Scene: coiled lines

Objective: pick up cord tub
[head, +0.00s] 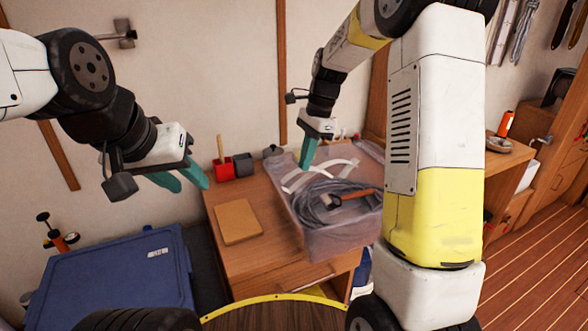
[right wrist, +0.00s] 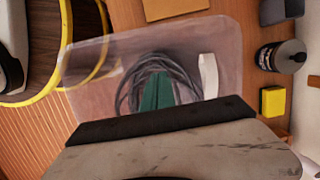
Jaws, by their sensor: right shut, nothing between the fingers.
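The cord tub is a translucent, pinkish-clear box (head: 340,243) on the wooden desk, right of centre in the head view; it also shows in the right wrist view (right wrist: 226,45). Inside lie a grey coiled cord (head: 306,207), white strips and a brown-handled tool. My right gripper (head: 305,164) points down over the tub's back left part, shut and empty. Its green fingers (right wrist: 158,92) overlap the coil in the right wrist view; I cannot tell whether they touch. My left gripper (head: 181,181) hangs left of the desk in the air, its teal fingers apart and empty.
On the desk (head: 258,260) are a tan pad (head: 237,222), a red bin (head: 222,169) and a grey bin (head: 243,164). A blue lidded box (head: 110,282) stands at lower left. The right wrist view shows a yellow box (right wrist: 273,102) and a dark bottle (right wrist: 270,57) beside the tub.

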